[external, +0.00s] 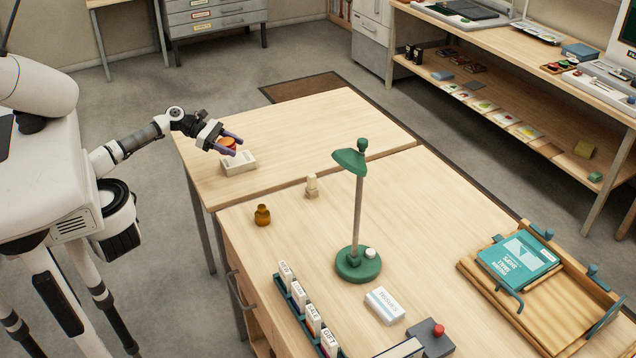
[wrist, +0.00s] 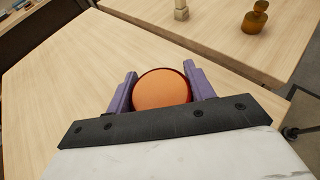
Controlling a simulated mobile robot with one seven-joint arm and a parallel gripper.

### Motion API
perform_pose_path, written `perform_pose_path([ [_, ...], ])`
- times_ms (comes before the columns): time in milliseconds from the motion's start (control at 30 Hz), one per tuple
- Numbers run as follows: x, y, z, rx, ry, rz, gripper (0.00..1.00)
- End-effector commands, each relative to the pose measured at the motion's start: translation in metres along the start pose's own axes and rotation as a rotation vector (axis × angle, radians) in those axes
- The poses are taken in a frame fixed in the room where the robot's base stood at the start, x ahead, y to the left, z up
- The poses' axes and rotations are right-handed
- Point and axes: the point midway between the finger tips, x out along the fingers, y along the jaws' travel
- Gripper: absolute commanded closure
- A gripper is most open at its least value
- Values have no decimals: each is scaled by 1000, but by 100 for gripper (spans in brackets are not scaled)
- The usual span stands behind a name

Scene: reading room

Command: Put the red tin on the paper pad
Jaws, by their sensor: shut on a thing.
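The red tin (external: 227,143) is round with an orange-red top. My gripper (external: 232,146) is shut on it, with the purple fingers on either side. In the wrist view the tin (wrist: 162,89) sits between the two fingers of my gripper (wrist: 160,80), its round top facing the camera. The paper pad (external: 239,164) is a small pale block on the far table, just below the tin in the external view. I cannot tell whether the tin touches the pad. The pad does not show in the wrist view.
An amber bottle (external: 262,215) and a pale figure-like piece (external: 312,187) stand on the nearer table. The far table's right side (external: 340,125) is clear.

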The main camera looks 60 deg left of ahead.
Motion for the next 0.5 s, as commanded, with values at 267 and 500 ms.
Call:
perform_pose_path([
  [267,14,-1,-32,-2,-1,-1,72],
  [500,16,0,-38,0,0,0,72],
])
